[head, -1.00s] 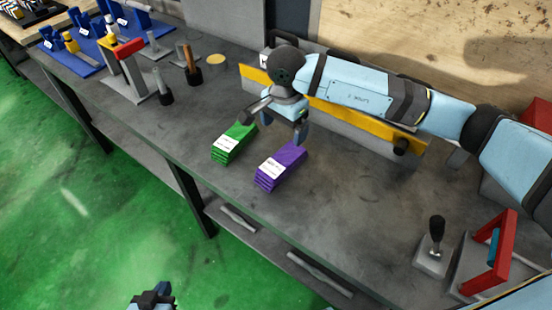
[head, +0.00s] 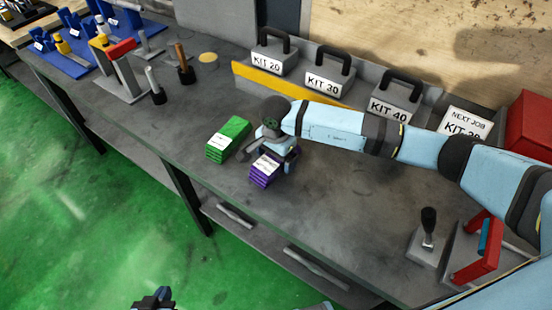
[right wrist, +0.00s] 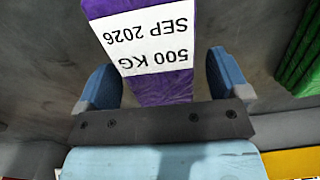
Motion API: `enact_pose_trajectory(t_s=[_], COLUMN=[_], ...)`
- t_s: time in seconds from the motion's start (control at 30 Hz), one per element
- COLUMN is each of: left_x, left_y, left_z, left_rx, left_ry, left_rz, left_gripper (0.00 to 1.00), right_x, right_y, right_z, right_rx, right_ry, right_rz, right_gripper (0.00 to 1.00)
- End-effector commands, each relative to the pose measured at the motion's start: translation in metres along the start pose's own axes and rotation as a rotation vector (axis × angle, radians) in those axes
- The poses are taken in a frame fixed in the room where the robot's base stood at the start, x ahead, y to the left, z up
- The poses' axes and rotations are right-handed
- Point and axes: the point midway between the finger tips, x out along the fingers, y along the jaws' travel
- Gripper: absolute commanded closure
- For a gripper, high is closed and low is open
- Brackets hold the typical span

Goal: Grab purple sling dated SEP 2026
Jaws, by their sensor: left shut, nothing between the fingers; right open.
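The purple sling (head: 259,176) is a folded stack on the bench, with a white label. In the right wrist view the purple sling (right wrist: 160,90) carries a label reading 500 KG, SEP 2026, upside down. My right gripper (head: 272,160) is over the sling and hides part of it. In the right wrist view its open fingers (right wrist: 163,80) stand on either side of the sling, with a gap visible at each side. My left gripper (head: 152,300) shows only in part at the bottom edge, away from the bench top.
A green sling stack (head: 228,138) lies close to the left of the purple one. Kit cases (head: 324,84) stand along the back behind a yellow strip. A red-handled stand (head: 124,70) is at the left and a black-knobbed block (head: 428,240) at the right. The bench front is clear.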

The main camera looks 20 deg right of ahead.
Motion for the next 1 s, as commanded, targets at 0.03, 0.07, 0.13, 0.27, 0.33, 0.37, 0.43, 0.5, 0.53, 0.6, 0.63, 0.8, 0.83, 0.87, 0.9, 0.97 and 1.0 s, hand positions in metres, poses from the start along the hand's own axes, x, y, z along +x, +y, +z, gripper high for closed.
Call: enact_pose_trajectory(t_s=[0.03,0.07,0.13,0.27,0.33,0.37,0.43,0.5,0.53,0.6,0.63,0.8,0.83,0.87,0.9,0.97,1.0], left_x=[0.000,0.000,0.000,0.000,0.000,0.000,0.000,0.000,-0.001,-0.001,-0.001,-0.001,-0.001,-0.001,-0.001,-0.001,-0.001], left_y=[0.000,-0.001,-0.001,-0.001,0.000,0.000,0.000,0.000,0.000,0.001,0.001,0.001,0.002,0.002,0.002,0.002,0.002], left_z=[0.000,0.000,0.001,0.001,0.001,0.001,0.001,0.000,0.000,-0.001,-0.001,-0.003,-0.003,-0.003,-0.003,-0.003,-0.002], left_rx=[0.002,0.002,0.002,0.002,0.002,0.002,0.001,0.000,0.000,-0.001,-0.001,-0.003,-0.003,-0.003,-0.003,-0.003,-0.003], left_ry=[0.000,0.000,0.000,0.000,0.000,0.000,0.001,0.001,0.002,0.003,0.004,0.006,0.006,0.006,0.006,0.005,0.005], left_rz=[0.000,0.000,-0.001,-0.001,0.000,0.000,0.000,0.000,0.000,0.000,0.000,0.001,0.001,0.001,0.001,0.001,0.001], left_gripper=[1.00,1.00,1.00,1.00,1.00,1.00,1.00,1.00,1.00,1.00,1.00,1.00,1.00,1.00,1.00,1.00,1.00], right_x=[0.007,0.010,0.013,0.013,0.013,0.013,0.013,0.013,0.013,0.013,0.013,0.012,0.012,0.011,0.009,0.005,0.001], right_y=[0.000,0.001,0.000,0.000,0.000,0.000,0.000,0.000,0.000,0.000,0.000,0.000,0.000,0.000,0.000,-0.001,-0.001], right_z=[0.000,0.000,0.000,-0.001,-0.001,-0.001,-0.001,-0.001,-0.001,-0.001,-0.001,-0.001,-0.001,-0.001,-0.001,-0.001,-0.001], right_rx=[0.003,0.003,0.002,0.001,0.001,0.001,0.001,0.001,0.001,0.001,0.001,0.001,0.001,0.001,0.001,0.001,0.001], right_ry=[-0.001,-0.001,0.000,0.001,0.001,0.001,0.001,0.001,0.001,0.001,0.001,0.001,0.001,0.001,0.001,0.001,0.002], right_rz=[0.002,0.002,0.001,-0.001,0.000,0.000,0.000,0.000,0.000,-0.001,-0.001,-0.001,-0.001,-0.001,-0.001,-0.002,-0.003], right_gripper=[0.06,0.06,0.06,0.06,0.13,0.20,0.36,0.52,0.59,0.69,0.69,0.69,0.69,0.69,0.69,0.69,0.69])
